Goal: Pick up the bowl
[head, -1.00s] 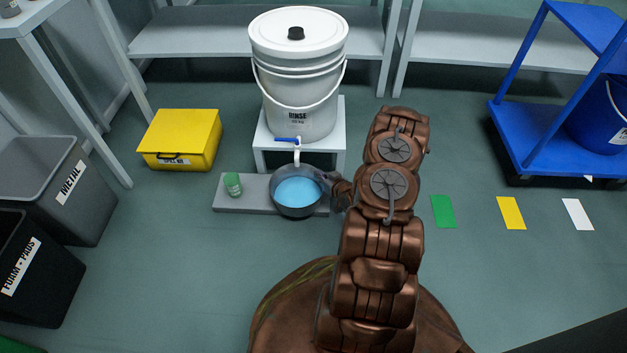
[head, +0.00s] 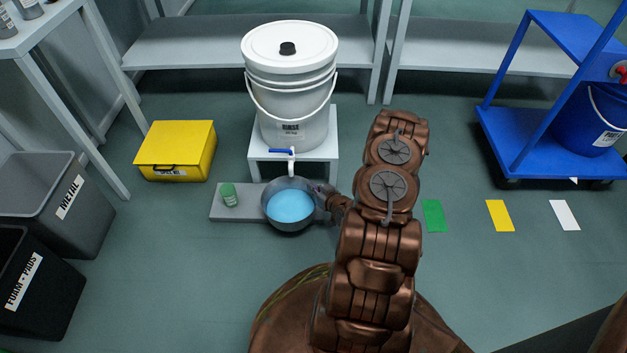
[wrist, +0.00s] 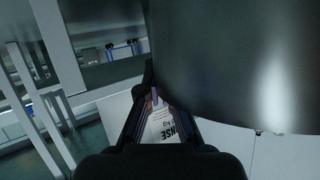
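The bowl (head: 272,217) is dark grey and round, with light blue liquid inside. In the wrist view the bowl's dark curved wall (wrist: 235,65) fills the upper right and covers part of the right finger. My gripper (wrist: 160,100) appears shut on the bowl's wall; the contact is mostly hidden.
A white rinse bucket (head: 290,95) with a blue-handled tap stands on a white stand (head: 329,150) behind. A yellow box (head: 176,150) and bins (head: 45,205) are left; a blue cart (head: 550,150) is right.

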